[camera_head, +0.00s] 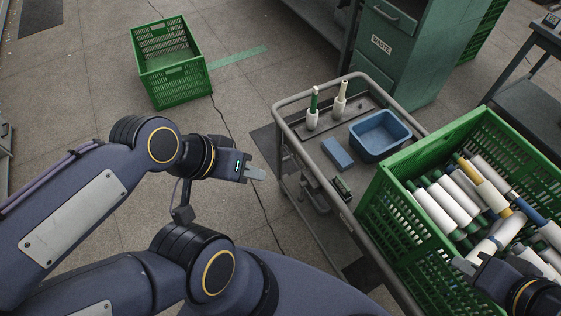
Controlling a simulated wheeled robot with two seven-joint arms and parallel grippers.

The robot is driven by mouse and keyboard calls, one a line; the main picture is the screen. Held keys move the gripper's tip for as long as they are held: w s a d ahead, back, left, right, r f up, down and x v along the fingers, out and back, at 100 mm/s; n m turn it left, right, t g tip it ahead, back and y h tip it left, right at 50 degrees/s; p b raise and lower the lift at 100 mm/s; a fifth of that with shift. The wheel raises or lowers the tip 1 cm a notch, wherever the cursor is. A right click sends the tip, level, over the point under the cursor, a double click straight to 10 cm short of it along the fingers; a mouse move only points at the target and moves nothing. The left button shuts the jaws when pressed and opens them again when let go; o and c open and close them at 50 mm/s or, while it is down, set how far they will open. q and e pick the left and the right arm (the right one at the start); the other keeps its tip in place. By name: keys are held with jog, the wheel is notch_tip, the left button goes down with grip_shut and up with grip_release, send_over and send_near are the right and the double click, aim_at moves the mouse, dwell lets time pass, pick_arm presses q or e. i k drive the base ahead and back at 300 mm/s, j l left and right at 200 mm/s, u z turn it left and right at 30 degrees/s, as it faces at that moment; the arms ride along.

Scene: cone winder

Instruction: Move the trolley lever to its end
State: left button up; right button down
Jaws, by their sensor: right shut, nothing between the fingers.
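The grey trolley (283,103) stands right of centre, with a rail around its top. I cannot make out its lever for certain; a small dark green and black part (342,187) sits on the near side of its top. My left gripper (258,174) is left of the trolley, apart from it, pointing right. Its fingers are seen side-on, so their opening does not show. My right gripper (468,264) is at the lower right, over the near part of the green crate (391,220). It is shut with nothing between its fingers; the crate's contents crowd the view there.
The crate holds several white yarn cones (434,212). On the trolley are a blue bin (380,133), a blue block (337,153) and two upright cones (313,112). A green cabinet (409,60) stands behind. An empty green crate (170,62) is on open floor.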

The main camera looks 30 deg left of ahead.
aim_at(303, 184)
jog(key=i+j, duration=0.15)
jog(key=j, duration=0.25)
jog(key=i+j, duration=0.15)
jog(key=j, duration=0.2)
jog(key=i+j, duration=0.15)
jog(key=j, duration=0.25)
jog(key=i+j, duration=0.1)
jog(key=j, duration=0.25)
